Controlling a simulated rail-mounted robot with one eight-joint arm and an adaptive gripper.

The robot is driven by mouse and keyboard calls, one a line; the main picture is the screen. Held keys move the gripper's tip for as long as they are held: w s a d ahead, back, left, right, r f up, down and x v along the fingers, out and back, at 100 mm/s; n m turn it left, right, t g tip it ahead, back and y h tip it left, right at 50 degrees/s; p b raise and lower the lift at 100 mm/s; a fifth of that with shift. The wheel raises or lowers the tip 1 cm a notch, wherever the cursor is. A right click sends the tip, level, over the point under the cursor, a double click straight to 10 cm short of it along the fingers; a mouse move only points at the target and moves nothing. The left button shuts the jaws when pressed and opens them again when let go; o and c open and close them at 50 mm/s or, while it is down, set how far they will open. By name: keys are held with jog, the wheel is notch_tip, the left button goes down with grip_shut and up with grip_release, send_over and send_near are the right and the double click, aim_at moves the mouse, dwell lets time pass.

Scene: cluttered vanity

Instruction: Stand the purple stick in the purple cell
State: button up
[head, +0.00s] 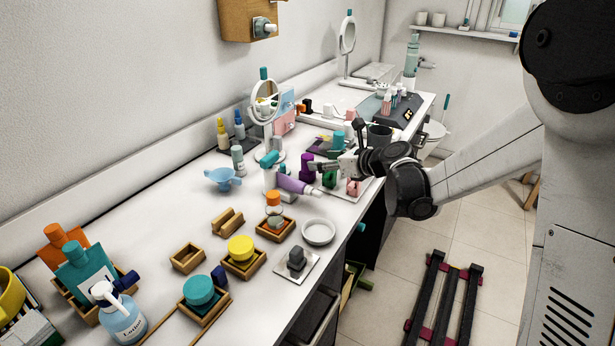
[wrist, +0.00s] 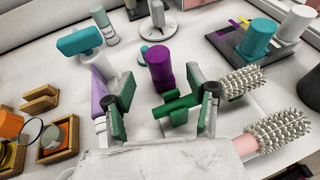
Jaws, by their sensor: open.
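The purple stick (wrist: 159,68) appears as a thick purple cylinder standing upright on the white counter, just beyond my gripper in the wrist view. It also shows in the head view (head: 307,166), left of my gripper (head: 322,170). My gripper (wrist: 165,108) is open, with its two green-padded fingers apart and the stick seen beyond the gap between them. A dark tray (wrist: 228,43) at the upper right of the wrist view has yellow and purple patches; the purple patch (wrist: 226,38) may mark the purple cell. A teal cylinder (wrist: 262,36) stands in the tray.
A green-handled bristle brush (wrist: 235,84) lies close to my right finger, its green part between the fingers in view. A pink-handled brush (wrist: 280,131) lies nearby. A lavender, white and teal object (head: 297,186) is close on the left. A round mirror (head: 265,103) stands behind.

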aim_at(309, 158)
jog(key=shift+b+x, duration=0.35)
jog(key=shift+x, duration=2.75)
jog(key=shift+s, duration=0.1)
grip_shut()
